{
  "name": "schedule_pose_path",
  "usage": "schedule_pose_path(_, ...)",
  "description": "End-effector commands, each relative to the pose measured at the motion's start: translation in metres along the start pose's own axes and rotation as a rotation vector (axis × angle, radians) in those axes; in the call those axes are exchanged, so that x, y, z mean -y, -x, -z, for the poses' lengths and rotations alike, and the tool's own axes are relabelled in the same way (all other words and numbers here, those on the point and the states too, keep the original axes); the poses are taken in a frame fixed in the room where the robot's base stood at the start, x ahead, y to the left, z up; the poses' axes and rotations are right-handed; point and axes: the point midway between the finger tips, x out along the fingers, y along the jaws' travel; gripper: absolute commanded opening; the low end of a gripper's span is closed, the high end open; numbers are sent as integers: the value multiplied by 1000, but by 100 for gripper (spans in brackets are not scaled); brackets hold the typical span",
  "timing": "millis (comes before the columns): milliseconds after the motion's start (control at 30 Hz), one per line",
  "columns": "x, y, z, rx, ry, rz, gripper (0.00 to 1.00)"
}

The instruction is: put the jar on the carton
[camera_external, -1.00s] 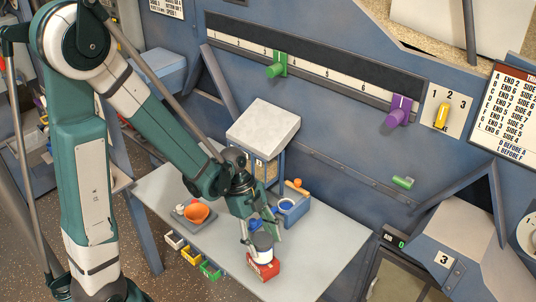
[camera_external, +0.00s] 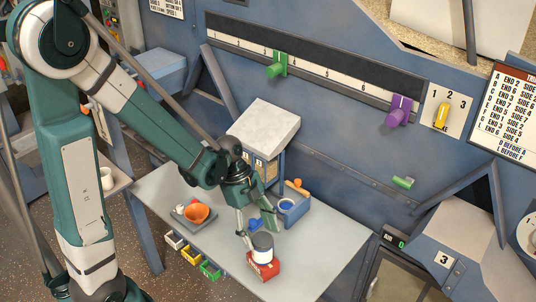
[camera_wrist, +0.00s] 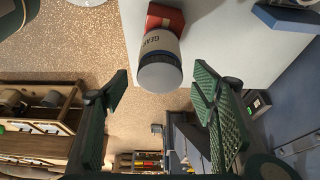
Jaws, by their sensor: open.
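My gripper (camera_external: 261,236) is open just above and behind the jar. In the wrist view, the fingers of my gripper (camera_wrist: 162,88) are wide apart, one on each side of the jar, with clear gaps and no contact seen.
A blue box (camera_external: 293,208) with an orange item stands behind right. Coloured bins (camera_external: 210,270) hang at the front edge. The table's right part is clear.

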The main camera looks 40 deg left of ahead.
Motion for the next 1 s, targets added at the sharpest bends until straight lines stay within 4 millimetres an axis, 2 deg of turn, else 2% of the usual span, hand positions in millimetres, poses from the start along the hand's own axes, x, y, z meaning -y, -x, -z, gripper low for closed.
schedule_pose_path(600, 0, 72, 0, 0, 1, 0, 58)
schedule_pose_path(800, 0, 83, 0, 0, 1, 0, 58)
schedule_pose_path(1000, 0, 86, 0, 0, 0, 0, 58)
